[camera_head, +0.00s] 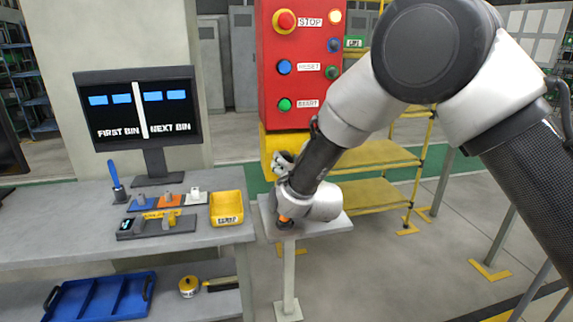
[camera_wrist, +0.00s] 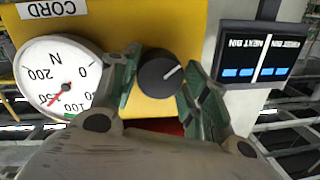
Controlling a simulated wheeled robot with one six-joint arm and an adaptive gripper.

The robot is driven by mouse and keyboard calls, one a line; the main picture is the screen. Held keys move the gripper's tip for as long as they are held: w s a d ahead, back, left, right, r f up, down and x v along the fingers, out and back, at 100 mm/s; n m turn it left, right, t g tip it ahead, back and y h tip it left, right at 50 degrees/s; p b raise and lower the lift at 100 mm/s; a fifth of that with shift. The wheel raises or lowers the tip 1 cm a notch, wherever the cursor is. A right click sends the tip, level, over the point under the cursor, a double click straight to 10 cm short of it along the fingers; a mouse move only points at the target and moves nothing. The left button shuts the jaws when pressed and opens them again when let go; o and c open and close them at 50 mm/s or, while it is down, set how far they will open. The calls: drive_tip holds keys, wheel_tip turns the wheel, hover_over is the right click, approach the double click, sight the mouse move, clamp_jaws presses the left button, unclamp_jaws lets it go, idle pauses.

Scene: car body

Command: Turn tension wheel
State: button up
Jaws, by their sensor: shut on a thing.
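The tension wheel is a black round knob (camera_wrist: 152,78) on the yellow box (camera_wrist: 150,17), with a white line pointing to the upper right in the wrist view. My gripper (camera_wrist: 158,72) has one finger on each side of the knob and is shut on it. In the head view my gripper (camera_head: 283,163) is at the yellow box (camera_head: 266,146); knob and gauge are hidden there.
The red button panel (camera_head: 284,75) stands above the yellow box. A small grey stand (camera_head: 335,227) is under my wrist. A workbench (camera_head: 60,232) at left holds a monitor (camera_head: 140,112), a yellow bin (camera_head: 227,207) and small tools. A yellow shelf (camera_head: 375,155) stands behind my arm.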

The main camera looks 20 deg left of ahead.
idle(0.4)
drive_tip(key=o, duration=1)
drive_tip(key=v, duration=0.8)
